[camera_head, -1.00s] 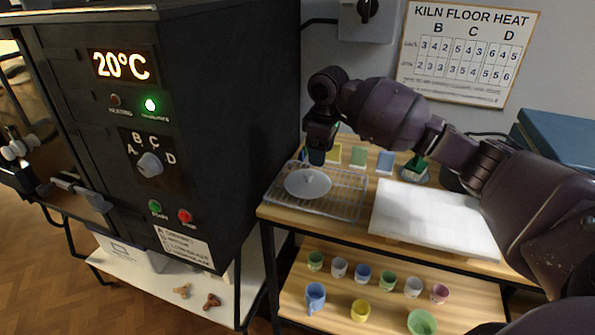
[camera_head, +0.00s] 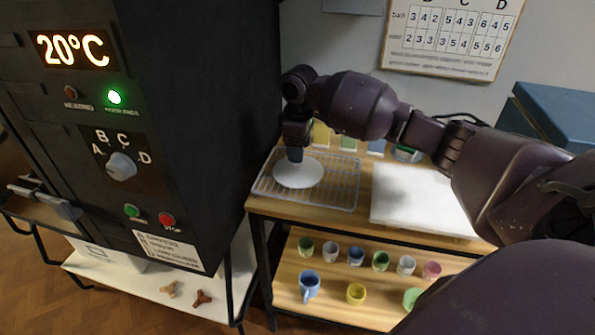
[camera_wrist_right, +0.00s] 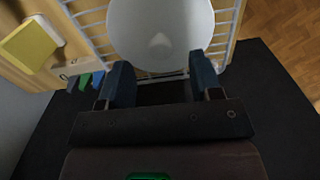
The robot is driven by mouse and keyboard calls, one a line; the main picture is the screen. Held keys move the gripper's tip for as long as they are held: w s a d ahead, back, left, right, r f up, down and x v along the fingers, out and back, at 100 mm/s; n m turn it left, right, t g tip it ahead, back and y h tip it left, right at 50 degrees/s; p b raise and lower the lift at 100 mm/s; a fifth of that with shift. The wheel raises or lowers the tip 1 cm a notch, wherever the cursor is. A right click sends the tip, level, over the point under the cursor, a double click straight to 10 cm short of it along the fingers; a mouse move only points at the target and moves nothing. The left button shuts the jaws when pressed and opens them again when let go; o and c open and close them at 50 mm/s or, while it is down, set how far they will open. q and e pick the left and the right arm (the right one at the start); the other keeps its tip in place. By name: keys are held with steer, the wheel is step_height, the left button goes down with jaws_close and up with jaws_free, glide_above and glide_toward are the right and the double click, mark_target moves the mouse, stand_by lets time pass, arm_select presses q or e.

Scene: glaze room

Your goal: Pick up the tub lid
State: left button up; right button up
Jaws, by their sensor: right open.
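The tub lid (camera_head: 299,173) is a white round disc lying on a wire rack (camera_head: 340,190) at the left end of the wooden table. My right gripper (camera_head: 295,155) is just above the lid's far part in the head view. In the right wrist view the lid (camera_wrist_right: 160,20) is ahead of my open right gripper (camera_wrist_right: 160,78), with its small knob (camera_wrist_right: 160,42) in line with the gap between the fingers. Nothing is between the fingers. In the head view the gripper hides the lid's far edge. My left gripper is not in view.
A black kiln (camera_head: 190,120) stands close left of the rack. A white board (camera_head: 420,200) lies to the right. Coloured tiles (camera_head: 348,143) stand behind the rack. Several cups (camera_head: 355,257) stand on the lower shelf (camera_head: 330,290).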

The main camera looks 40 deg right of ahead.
mark_target(298, 167)
step_height(298, 167, down, 5)
steer(key=shift+w+b, duration=0.1)
steer(key=shift+b, duration=0.4)
steer(key=shift+r, duration=0.1)
steer(key=c, duration=1)
